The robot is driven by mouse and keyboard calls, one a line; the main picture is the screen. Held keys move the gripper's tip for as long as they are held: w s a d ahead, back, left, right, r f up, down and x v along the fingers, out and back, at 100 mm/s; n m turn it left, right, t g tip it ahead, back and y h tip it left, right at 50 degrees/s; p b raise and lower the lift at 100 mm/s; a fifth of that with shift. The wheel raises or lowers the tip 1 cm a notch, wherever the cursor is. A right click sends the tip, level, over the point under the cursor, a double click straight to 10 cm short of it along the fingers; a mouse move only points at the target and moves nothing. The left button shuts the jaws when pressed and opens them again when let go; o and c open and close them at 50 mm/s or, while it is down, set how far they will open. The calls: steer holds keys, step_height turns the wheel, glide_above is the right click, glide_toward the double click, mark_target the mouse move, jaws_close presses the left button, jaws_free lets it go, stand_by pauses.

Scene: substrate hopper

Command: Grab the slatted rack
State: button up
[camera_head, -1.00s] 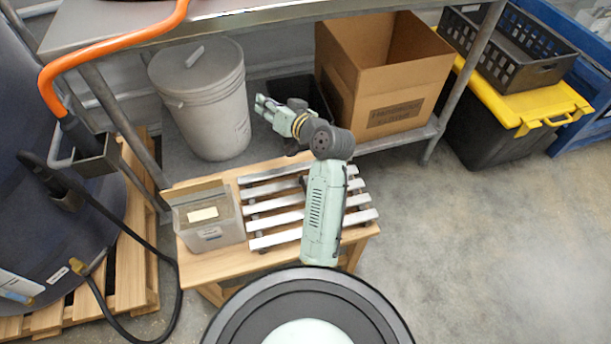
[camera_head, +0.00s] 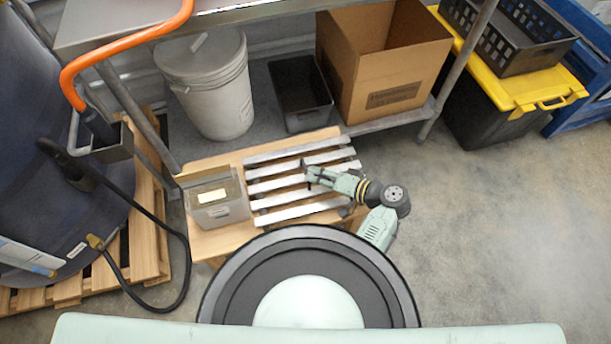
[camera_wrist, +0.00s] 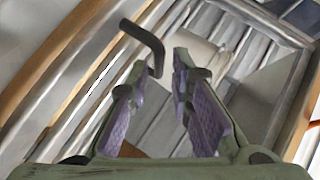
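The slatted rack (camera_head: 290,178), with several pale metal slats, lies on a low wooden table beside a grey bin. In the wrist view its slats (camera_wrist: 85,65) run diagonally on the left. My gripper (camera_head: 309,172) is over the rack's middle-right part, pointing left in the head view. In the wrist view my gripper (camera_wrist: 167,68) has its two purple-padded fingers apart, with nothing clearly held between them. A dark bent bar (camera_wrist: 146,42) shows just beyond the left finger; I cannot tell whether it belongs to the rack. My gripper and forearm hide part of the slats.
The grey bin (camera_head: 217,212) stands left of the rack on the wooden table (camera_head: 203,160). A metal bench with a lidded bucket (camera_head: 212,95), black bin (camera_head: 299,95) and cardboard box (camera_head: 378,75) is behind. The floor to the right is clear.

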mark_target(306, 173)
steer(key=p+x, duration=0.1)
steer(key=x, duration=0.3)
steer(key=shift+s+a+f, duration=0.15)
steer(key=shift+f, duration=0.1)
steer(key=shift+c, duration=0.2)
jaws_close()
steer(key=shift+r, duration=0.1)
stand_by(0.3)
